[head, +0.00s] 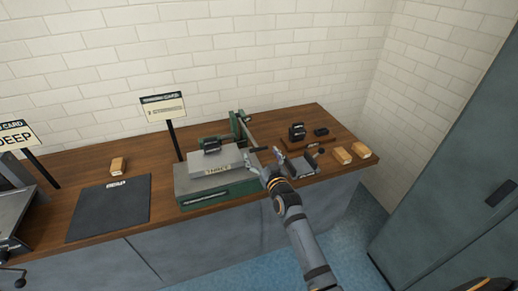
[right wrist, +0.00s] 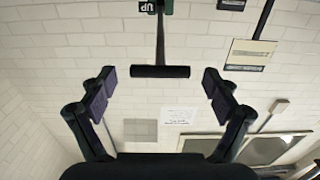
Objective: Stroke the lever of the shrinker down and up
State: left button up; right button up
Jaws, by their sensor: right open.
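The shrinker is a green machine (head: 238,122) on the wooden bench, behind a grey block with a label. The handle looks like a short dark bar in the head view (head: 259,149). My right gripper (head: 265,157) is open just in front of the handle. In the right wrist view the handle lies centred between the spread fingers, slightly beyond their tips, and no contact shows.
The bench (head: 90,170) also holds a dark mat (head: 110,208), a sign on a post (head: 163,106), small tan blocks (head: 342,155) and small black tools (head: 297,131). A grey cabinet (head: 455,170) stands at the right. The floor before the bench is clear.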

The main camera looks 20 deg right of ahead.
jog(key=shift+w, duration=1.25)
jog(key=shift+c, duration=0.3)
